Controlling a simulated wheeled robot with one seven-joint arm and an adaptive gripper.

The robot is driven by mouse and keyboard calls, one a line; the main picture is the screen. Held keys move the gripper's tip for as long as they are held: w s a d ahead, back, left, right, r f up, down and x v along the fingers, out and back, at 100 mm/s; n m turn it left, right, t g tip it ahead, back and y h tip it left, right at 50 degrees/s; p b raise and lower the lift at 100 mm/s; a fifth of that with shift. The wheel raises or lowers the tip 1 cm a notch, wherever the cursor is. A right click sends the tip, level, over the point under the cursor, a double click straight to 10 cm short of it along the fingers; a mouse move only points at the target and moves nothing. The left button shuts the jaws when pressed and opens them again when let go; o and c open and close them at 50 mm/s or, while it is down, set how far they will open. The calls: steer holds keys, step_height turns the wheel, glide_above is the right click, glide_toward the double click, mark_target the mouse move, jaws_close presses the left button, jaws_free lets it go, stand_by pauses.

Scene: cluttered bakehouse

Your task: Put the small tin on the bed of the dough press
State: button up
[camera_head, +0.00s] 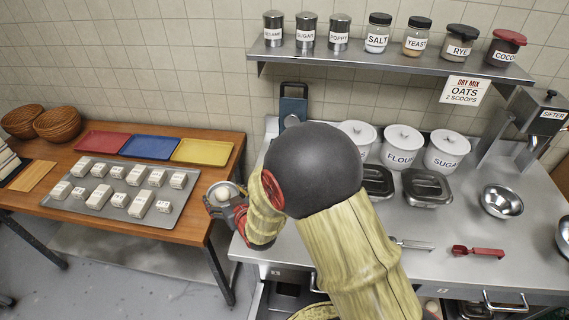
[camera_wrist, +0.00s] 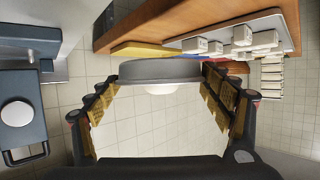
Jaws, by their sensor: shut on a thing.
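My gripper (camera_head: 226,208) is shut on a small round grey tin (camera_head: 222,190) with a pale, rounded lump in it. In the wrist view my gripper (camera_wrist: 160,82) has the tin (camera_wrist: 160,69) between its two fingers, seen from the side. In the head view the tin is held in the gap between the wooden table and the steel counter. A blue-grey machine, apparently the dough press (camera_head: 292,104), stands at the back left of the counter, mostly hidden behind my arm. It seems to show at the left of the wrist view (camera_wrist: 20,112), with a pale disc.
The wooden table (camera_head: 30,200) bears a tray (camera_head: 150,218) of labelled blocks, coloured trays and baskets (camera_head: 58,124). White canisters (camera_head: 401,146), lidded metal pans, a bowl (camera_head: 502,201) and a red scoop (camera_head: 478,252) stand on the counter (camera_head: 455,215). A shelf (camera_head: 390,60) of jars hangs above.

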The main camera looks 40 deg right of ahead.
steer(key=s+d+r+m+g+h, duration=0.15)
steer(key=s+d+r, duration=0.25)
steer(key=d, duration=0.6)
steer(key=s+d+r+m+h, duration=0.3)
steer(key=s+d+r, duration=0.2)
steer(key=d, duration=0.5)
steer(key=shift+n, duration=0.25)
steer(key=w+d+f+b, duration=0.1)
steer(key=w+d+f, duration=0.3)
steer(key=w+f, duration=0.1)
steer(key=w+d+f+b, duration=0.1)
steer(key=w+d+f, duration=0.3)
steer(key=w+d, duration=0.1)
steer(key=shift+d+f, duration=0.15)
steer(key=shift+f, duration=0.25)
steer(key=shift+w+d+f, duration=0.1)
steer(key=shift+f, duration=0.25)
steer(key=shift+f+b, duration=0.65)
steer(key=shift+f, duration=0.7)
steer(key=shift+f, duration=0.15)
steer(key=o, duration=1.2)
steer(key=shift+c, duration=0.2)
